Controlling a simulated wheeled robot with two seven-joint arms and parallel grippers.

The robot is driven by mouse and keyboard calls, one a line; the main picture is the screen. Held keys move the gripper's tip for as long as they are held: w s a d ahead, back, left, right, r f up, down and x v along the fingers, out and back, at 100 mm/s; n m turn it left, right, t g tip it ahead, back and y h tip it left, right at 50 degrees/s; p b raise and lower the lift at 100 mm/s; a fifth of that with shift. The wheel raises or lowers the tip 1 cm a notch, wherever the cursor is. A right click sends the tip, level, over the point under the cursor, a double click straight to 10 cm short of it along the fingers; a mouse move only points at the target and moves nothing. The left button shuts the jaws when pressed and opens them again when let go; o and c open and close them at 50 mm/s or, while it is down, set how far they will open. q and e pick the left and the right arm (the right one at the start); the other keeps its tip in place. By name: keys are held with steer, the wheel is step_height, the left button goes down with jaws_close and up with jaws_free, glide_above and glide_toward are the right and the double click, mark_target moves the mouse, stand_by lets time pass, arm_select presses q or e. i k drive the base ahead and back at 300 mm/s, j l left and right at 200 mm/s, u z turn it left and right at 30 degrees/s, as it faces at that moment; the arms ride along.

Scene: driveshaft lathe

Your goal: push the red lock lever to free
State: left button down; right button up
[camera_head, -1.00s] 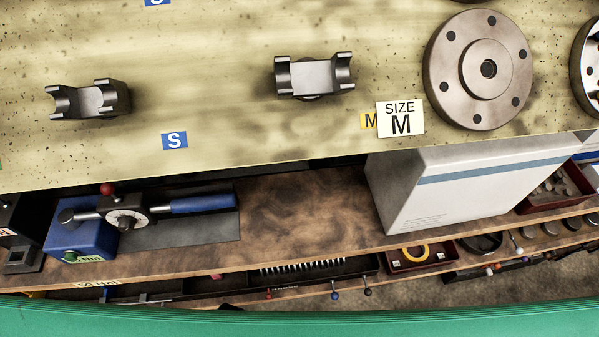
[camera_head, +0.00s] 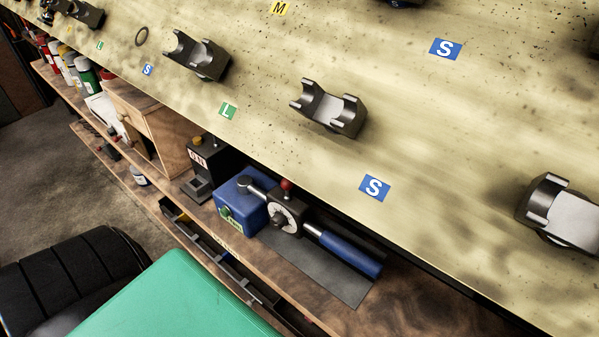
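A small red ball knob (camera_head: 287,184) stands up on the dial head of a wrench-like tool (camera_head: 287,214) with a blue handle. The tool lies on the wooden shelf, its left end on a blue block (camera_head: 240,202). Whether this red knob is the lock lever cannot be told; no other red lever shows clearly. Neither of my grippers is in view.
Above the shelf is a pale speckled board (camera_head: 290,160) with dark cradles (camera_head: 328,108) and letter labels. Left of the blue block are a black device marked "ON" (camera_head: 200,165) and a wooden box (camera_head: 150,125). A green surface (camera_head: 185,300) fills the lower left.

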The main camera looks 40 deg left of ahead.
mark_target(286, 185)
steer(key=k+j+u, duration=0.15)
steer(key=u, duration=0.3)
steer(key=k+j+u, duration=0.15)
steer(key=u, duration=0.35)
steer(key=j, duration=0.05)
